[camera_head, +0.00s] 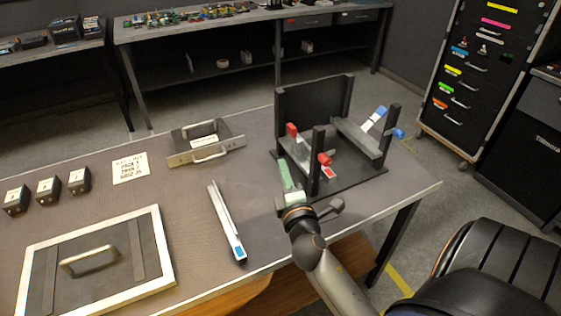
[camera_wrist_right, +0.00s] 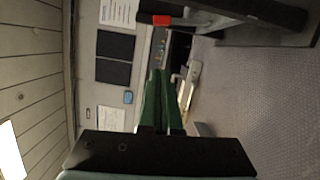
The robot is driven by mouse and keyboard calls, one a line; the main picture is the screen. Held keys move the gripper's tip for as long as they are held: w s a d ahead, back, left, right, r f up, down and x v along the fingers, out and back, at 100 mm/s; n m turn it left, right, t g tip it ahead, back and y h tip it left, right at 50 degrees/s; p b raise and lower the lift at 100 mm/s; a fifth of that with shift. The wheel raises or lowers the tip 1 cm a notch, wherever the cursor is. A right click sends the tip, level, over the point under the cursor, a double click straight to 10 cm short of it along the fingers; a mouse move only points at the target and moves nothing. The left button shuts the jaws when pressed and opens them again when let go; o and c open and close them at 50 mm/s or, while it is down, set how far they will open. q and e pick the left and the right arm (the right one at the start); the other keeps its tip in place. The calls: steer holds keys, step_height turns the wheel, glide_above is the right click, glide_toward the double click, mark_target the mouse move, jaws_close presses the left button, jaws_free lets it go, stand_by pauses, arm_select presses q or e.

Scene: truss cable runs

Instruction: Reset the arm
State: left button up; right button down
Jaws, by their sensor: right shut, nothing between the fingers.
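My right arm comes in from the bottom of the head view, near the table's front edge. Its right gripper (camera_head: 285,168) has green fingers, which are together and empty. They are in front of the left part of a dark truss frame (camera_head: 317,160); I cannot tell whether they touch it. In the right wrist view the green fingers of the right gripper (camera_wrist_right: 160,75) are also closed with nothing between them. The frame carries red parts (camera_head: 292,129) and blue parts (camera_head: 381,111). My left gripper is not in view.
On the table (camera_head: 190,270) are a long pale channel (camera_head: 226,220), a handled tray (camera_head: 206,147), a framed panel (camera_head: 95,265), small black blocks (camera_head: 78,181) and a paper label (camera_head: 130,168). A drawer cabinet (camera_head: 485,70) stands at the back right. Bare table lies around the channel.

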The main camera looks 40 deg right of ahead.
steer(key=shift+s+a, duration=0.1)
steer(key=shift+s, duration=0.05)
stand_by(0.5)
steer(key=s+a+f+m+g, duration=0.1)
steer(key=s+f+m+g, duration=0.1)
steer(key=f+m, duration=0.1)
steer(key=s+a+f+m+g+y, duration=0.1)
steer(key=s+f+m+g, duration=0.1)
steer(key=s, duration=0.1)
steer(key=s+f+m+g+y, duration=0.1)
steer(key=s+f+m+g, duration=0.1)
steer(key=f+m, duration=0.1)
steer(key=shift+s+a+f+m, duration=0.3)
steer(key=shift+s+a+f, duration=0.05)
steer(key=shift+s+a, duration=0.05)
steer(key=s+a+f+m+g+y, duration=0.2)
steer(key=s+a+f+g+y, duration=0.1)
steer(key=s+a, duration=0.35)
steer(key=s+a+f+m+g+y, duration=0.1)
steer(key=s+a+f+g+y, duration=0.3)
steer(key=s, duration=0.3)
steer(key=w+a+f+t+y+p, duration=0.1)
steer(key=w+a+f+t+p, duration=0.2)
steer(key=w+a+t+p, duration=0.1)
steer(key=shift+w+a+f+t+y+p, duration=0.25)
steer(key=shift+w+a+t+y+p, duration=0.1)
steer(key=shift+a+t+p, duration=0.6)
